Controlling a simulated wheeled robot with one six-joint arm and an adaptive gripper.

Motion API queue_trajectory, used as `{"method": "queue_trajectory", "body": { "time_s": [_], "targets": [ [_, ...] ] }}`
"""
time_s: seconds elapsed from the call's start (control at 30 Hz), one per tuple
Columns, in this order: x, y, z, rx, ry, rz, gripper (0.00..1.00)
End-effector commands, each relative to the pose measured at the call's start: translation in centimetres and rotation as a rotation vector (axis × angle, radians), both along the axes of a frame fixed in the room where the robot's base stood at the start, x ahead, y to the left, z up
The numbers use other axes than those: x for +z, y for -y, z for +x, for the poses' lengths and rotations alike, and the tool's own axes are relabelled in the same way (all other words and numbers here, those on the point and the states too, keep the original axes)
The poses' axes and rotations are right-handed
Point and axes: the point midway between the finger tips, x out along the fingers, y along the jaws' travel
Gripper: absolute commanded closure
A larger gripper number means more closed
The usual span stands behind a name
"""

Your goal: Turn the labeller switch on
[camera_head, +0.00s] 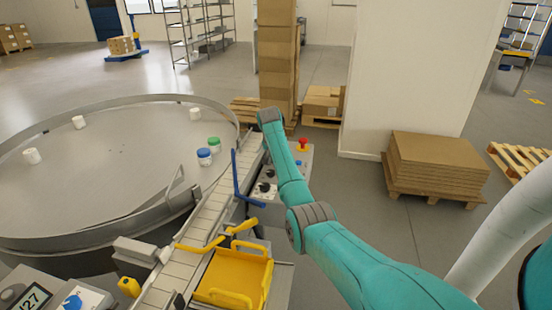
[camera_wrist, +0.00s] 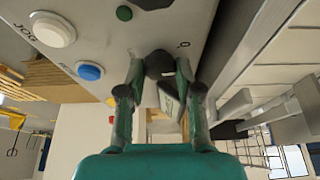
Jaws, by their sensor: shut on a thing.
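The labeller switch (camera_wrist: 158,63) appears in the wrist view as a dark knob on a grey panel face, with a "0" mark beside it. My gripper (camera_wrist: 160,74) has one finger on each side of the knob and is shut on it. The fingers cover part of the knob, so its exact turn angle is hard to tell. In the head view my teal arm reaches over the control box (camera_head: 272,212) beside the conveyor, and the arm hides the gripper.
In the wrist view, a white JOG button (camera_wrist: 52,30), blue button (camera_wrist: 90,72) and green button (camera_wrist: 124,13) are near the knob. In the head view, a red button (camera_head: 303,145) tops the box. A conveyor (camera_head: 207,222), yellow tray (camera_head: 233,275) and round table (camera_head: 100,165) are left.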

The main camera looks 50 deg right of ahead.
Motion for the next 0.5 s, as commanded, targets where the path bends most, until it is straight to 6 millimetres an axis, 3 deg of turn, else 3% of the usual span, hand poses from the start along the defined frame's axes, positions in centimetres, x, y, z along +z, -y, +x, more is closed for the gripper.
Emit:
{"method": "queue_trajectory", "body": {
  "time_s": [0.5],
  "targets": [
    [0.03, -0.07, 0.33, -0.452, -0.001, 0.001, 1.00]
  ]
}}
